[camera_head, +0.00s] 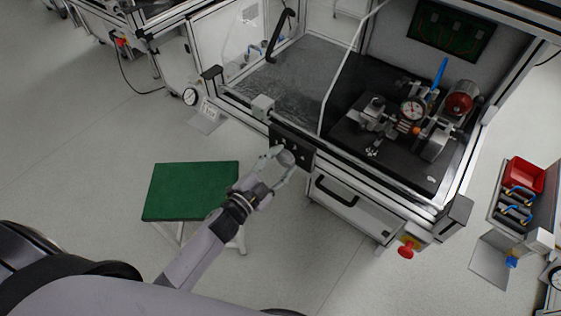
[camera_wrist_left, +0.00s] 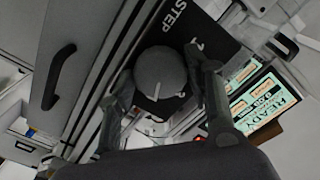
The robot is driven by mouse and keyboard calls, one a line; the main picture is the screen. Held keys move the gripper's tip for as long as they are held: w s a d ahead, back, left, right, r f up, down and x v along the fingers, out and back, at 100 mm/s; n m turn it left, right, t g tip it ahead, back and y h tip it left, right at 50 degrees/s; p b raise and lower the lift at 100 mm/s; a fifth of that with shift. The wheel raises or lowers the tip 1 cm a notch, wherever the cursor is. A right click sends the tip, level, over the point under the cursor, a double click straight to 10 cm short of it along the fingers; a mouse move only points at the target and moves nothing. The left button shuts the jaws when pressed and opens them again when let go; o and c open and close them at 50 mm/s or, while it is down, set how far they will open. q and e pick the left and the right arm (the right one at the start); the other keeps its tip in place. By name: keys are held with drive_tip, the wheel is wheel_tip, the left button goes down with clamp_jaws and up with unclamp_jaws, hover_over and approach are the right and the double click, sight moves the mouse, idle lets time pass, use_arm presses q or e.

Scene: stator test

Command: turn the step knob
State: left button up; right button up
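The step knob (camera_wrist_left: 160,72) is a round grey knob with a white pointer line. It sits on a black panel (camera_wrist_left: 185,25) marked "STEP" on the front of the test bench. In the head view the knob (camera_head: 286,158) is on the panel's lower part. My left gripper (camera_wrist_left: 160,75) has its fingers spread, one on each side of the knob. The right finger is very near the knob; whether either finger touches it I cannot tell. In the head view my left gripper (camera_head: 279,166) reaches up to the panel. My right gripper is not in view.
A display reading "READY" (camera_wrist_left: 265,110) is beside the panel in the wrist view. A drawer handle (camera_head: 336,192) is below the panel. A green-topped stool (camera_head: 190,190) stands left of my arm. A red button (camera_head: 406,251) is at the bench's lower right corner.

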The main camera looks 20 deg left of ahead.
use_arm(q)
drive_tip(key=o, duration=0.4)
drive_tip(key=shift+s, duration=0.1)
drive_tip(key=v, duration=1.1)
drive_tip(key=shift+s+a, duration=0.15)
drive_tip(key=shift+s, duration=0.25)
drive_tip(key=s+a+f+n+g+y, duration=0.1)
drive_tip(key=s+f+n+g+y, duration=0.15)
drive_tip(key=f, duration=0.75)
drive_tip(key=s+a+f+n+g+y, duration=0.1)
drive_tip(key=s+a+f+n+g, duration=0.2)
drive_tip(key=f, duration=0.8)
drive_tip(key=s+f+n+g+y, duration=0.1)
drive_tip(key=s+f+g+y, duration=0.3)
drive_tip(key=f, duration=0.6)
drive_tip(key=s+f+n+g, duration=0.1)
drive_tip(key=s+f+g, duration=0.1)
drive_tip(key=s+f, duration=0.2)
drive_tip(key=s+f+n+g+h, duration=0.1)
drive_tip(key=s+f, duration=0.4)
drive_tip(key=s, duration=0.5)
drive_tip(key=s+f+n+g, duration=0.1)
drive_tip(key=s+f+g, duration=0.2)
drive_tip(key=s+f, duration=0.2)
drive_tip(key=shift+s+a+g, duration=0.2)
drive_tip(key=shift+s+g, duration=0.05)
drive_tip(key=shift+s, duration=1.35)
